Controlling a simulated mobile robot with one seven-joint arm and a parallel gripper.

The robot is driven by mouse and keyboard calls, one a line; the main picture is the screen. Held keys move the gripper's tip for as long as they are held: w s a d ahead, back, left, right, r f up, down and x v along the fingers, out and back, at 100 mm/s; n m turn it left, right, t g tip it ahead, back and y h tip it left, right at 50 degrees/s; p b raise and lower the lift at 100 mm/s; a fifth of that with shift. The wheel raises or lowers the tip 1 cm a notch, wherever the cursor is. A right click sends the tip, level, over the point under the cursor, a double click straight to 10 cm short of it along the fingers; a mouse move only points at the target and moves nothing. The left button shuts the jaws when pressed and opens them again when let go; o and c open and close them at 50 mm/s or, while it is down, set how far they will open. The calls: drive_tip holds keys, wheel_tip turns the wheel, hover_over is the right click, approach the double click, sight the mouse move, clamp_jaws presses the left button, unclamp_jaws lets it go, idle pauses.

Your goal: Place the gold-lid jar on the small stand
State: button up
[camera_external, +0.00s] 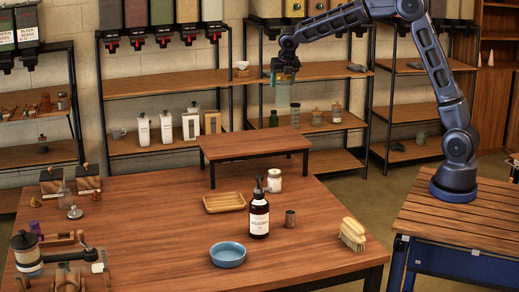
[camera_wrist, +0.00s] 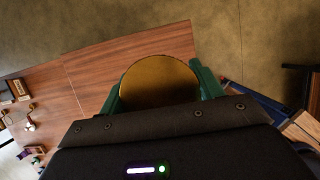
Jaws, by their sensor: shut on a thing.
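My gripper (camera_external: 283,78) is raised high in front of the back shelves, pointing down. It is shut on the gold-lid jar, whose clear, pale body (camera_external: 283,97) hangs below the fingers. In the wrist view the round gold lid (camera_wrist: 160,82) fills the space between the green fingers of my gripper (camera_wrist: 158,88). The small stand (camera_external: 255,143) is a low wooden platform with dark legs at the back of the table. Its top is bare. The jar appears in the air above the stand's right part in the external view; its exact depth is unclear.
Shelves with bottles stand behind.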

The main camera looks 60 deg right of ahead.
wheel_tip(320, 180, down, 13)
idle(0.6)
drive_tip(key=shift+f, duration=0.1)
drive_tip(key=o, duration=1.4)
drive_tip(key=shift+o, duration=0.2)
